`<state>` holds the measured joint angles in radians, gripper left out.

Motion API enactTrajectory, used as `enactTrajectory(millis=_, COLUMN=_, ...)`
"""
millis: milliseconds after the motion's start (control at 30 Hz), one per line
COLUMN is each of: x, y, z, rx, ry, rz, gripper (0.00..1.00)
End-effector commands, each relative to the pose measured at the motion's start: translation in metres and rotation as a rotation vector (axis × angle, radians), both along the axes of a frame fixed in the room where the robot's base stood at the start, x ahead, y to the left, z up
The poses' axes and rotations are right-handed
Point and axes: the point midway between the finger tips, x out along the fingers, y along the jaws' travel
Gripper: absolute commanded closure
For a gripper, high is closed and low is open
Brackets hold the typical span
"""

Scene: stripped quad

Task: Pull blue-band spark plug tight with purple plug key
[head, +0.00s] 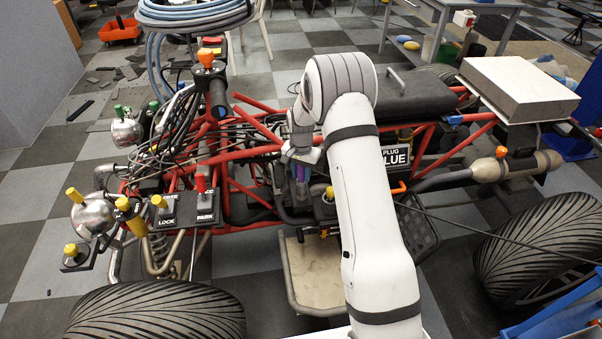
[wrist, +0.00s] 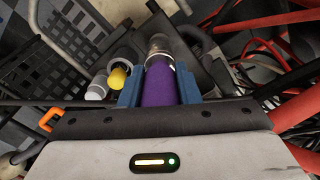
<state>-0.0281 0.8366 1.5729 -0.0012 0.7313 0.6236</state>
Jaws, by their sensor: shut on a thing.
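My gripper (wrist: 159,92) is shut on the purple plug key (wrist: 160,78), with blue fingertips on either side of its purple body. The key's silver socket end (wrist: 158,48) points away from my gripper toward the engine area. In the head view, my gripper (head: 301,157) and a bit of the purple key (head: 301,173) show at the middle of the red frame, beside my white arm. The blue-band spark plug is not to be made out in either view; I cannot tell whether the socket is around it. A sign reading "PLUG" and "BLUE" (head: 398,157) is partly covered by my arm.
Beside the key are a yellow-topped part (wrist: 118,77) and a white-topped cylinder (wrist: 96,89). Red frame tubes (wrist: 287,58) and cables lie close on the right. A black mesh footrest (wrist: 72,40) is at left. A seat (head: 413,92) stands behind my arm.

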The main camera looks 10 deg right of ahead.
Motion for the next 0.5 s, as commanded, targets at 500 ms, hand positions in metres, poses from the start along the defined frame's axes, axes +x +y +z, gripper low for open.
enactTrajectory(millis=500, x=0.0006, y=0.0004, z=0.0004, rx=0.000, ry=-0.001, rz=-0.200, gripper=0.98)
